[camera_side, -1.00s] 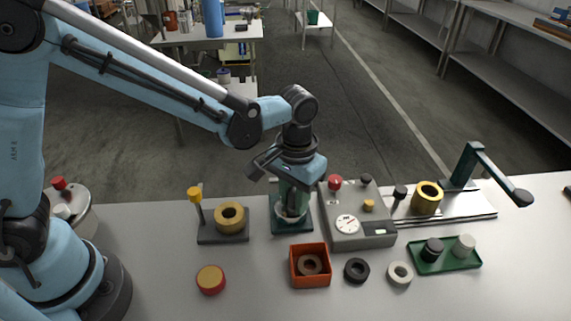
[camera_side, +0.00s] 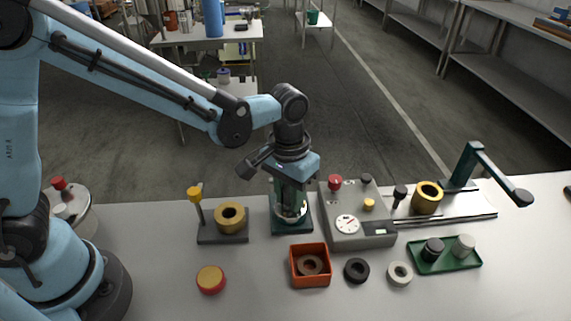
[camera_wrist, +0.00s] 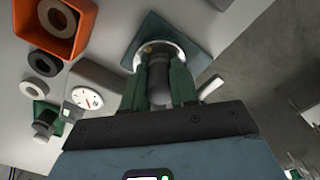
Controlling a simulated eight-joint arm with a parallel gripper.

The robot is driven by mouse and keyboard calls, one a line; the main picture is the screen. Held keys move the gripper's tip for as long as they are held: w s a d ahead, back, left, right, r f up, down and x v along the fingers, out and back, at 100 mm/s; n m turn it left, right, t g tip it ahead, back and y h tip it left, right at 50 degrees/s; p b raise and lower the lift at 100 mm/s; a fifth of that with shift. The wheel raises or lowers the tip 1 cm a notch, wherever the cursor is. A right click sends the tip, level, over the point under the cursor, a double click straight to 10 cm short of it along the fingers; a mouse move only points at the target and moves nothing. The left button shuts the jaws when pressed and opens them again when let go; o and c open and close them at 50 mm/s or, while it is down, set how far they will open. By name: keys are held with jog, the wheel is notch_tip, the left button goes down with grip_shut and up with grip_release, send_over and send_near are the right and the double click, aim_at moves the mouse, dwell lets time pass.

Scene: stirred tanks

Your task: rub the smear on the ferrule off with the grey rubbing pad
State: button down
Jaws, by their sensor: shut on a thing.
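The pale, shiny ring-shaped ferrule (camera_side: 290,216) sits on a dark green base (camera_side: 291,229) in the middle of the table. It also shows in the wrist view (camera_wrist: 178,50), beyond my fingertips, with a small yellowish-brown spot at its left. My gripper (camera_side: 290,203) points down over the ferrule with its green fingers. In the wrist view my gripper (camera_wrist: 158,75) is shut on a dark grey cylindrical piece (camera_wrist: 158,72), seemingly the grey rubbing pad. Its far end is at the ferrule; I cannot tell whether they touch. The smear's full extent is hidden.
A grey gauge box (camera_side: 357,237) stands close right of the base. A post stand with a brass ring (camera_side: 229,216) is at left. An orange bin (camera_side: 310,280), loose rings (camera_side: 400,273) and a green tray (camera_side: 446,267) with two knobs lie nearby. The front left table is mostly clear.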

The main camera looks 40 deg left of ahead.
jog(key=shift+s+a+r, duration=0.1)
jog(key=shift+s+a, duration=0.05)
jog(key=shift+s, duration=0.25)
jog(key=shift+w+d+r, duration=0.1)
jog(key=shift+w+d, duration=0.05)
jog(key=shift+d, duration=0.3)
jog(key=shift+w+d, duration=0.15)
jog(key=shift+w, duration=0.15)
jog(key=shift+w+f, duration=0.35)
jog(key=shift+w, duration=0.1)
jog(key=shift+w+a+f, duration=0.1)
jog(key=shift+w+a, duration=0.05)
jog(key=shift+a, duration=0.65)
jog(key=shift+s+d, duration=0.25)
jog(key=shift+s, duration=0.25)
jog(key=shift+r, duration=0.2)
jog(key=shift+d+r, duration=0.15)
jog(key=shift+r, duration=2.85)
